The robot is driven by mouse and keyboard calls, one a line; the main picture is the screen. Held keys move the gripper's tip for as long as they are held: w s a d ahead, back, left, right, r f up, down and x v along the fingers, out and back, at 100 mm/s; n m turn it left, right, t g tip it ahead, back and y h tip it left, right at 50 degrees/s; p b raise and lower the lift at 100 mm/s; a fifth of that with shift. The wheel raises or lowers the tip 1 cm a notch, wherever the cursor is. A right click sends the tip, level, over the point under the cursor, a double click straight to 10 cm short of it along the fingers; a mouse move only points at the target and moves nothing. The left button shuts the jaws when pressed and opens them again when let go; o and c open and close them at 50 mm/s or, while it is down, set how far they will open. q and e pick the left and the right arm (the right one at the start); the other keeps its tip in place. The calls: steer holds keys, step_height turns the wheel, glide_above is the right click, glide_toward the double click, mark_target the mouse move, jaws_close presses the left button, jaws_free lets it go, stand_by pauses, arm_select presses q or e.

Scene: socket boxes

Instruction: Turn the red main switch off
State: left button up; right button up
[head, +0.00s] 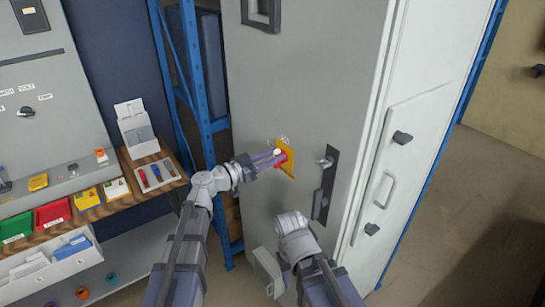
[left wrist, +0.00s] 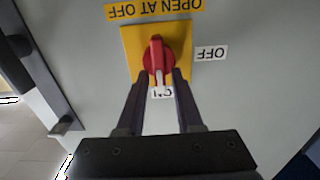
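The red main switch (left wrist: 157,55) is a rotary knob on a yellow plate (left wrist: 132,42) on the grey cabinet door. In the left wrist view its white-marked end points at the ON label (left wrist: 163,93); the OFF label (left wrist: 211,53) is to the right. In the head view the switch (head: 281,159) is partly covered by my left gripper (head: 272,157). My left gripper (left wrist: 160,73) has its fingers apart, one on each side of the knob's handle; I see no clear grip. My right arm is low in front of the cabinet; its fingers cannot be made out.
A dark door handle (head: 325,183) stands right of the switch. A blue rack (head: 190,70) is left of the cabinet. A wooden shelf (head: 120,204) with red, green and yellow boxes is at the left. Open floor (head: 450,220) lies to the right.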

arm_select(q)
jaws_close()
stand_by(0.5)
steer(key=n, duration=0.6)
steer(key=shift+w+a+f+n, duration=0.15)
steer(key=shift+w+a+n, duration=0.15)
steer(key=shift+w+n, duration=0.1)
steer(key=shift+w+a+f+n+b, duration=0.1)
steer(key=shift+f+n+b, duration=0.15)
steer(key=shift+n, duration=1.6)
steer(key=shift+w+a+f+n+b, duration=0.1)
steer(key=shift+f+n+b, duration=0.15)
steer(key=shift+n, duration=1.65)
steer(key=shift+w+f+n+b, duration=0.1)
steer(key=shift+f+n+b, duration=0.15)
steer(key=shift+n, duration=1.6)
steer(key=shift+o, duration=1.1)
jaws_free()
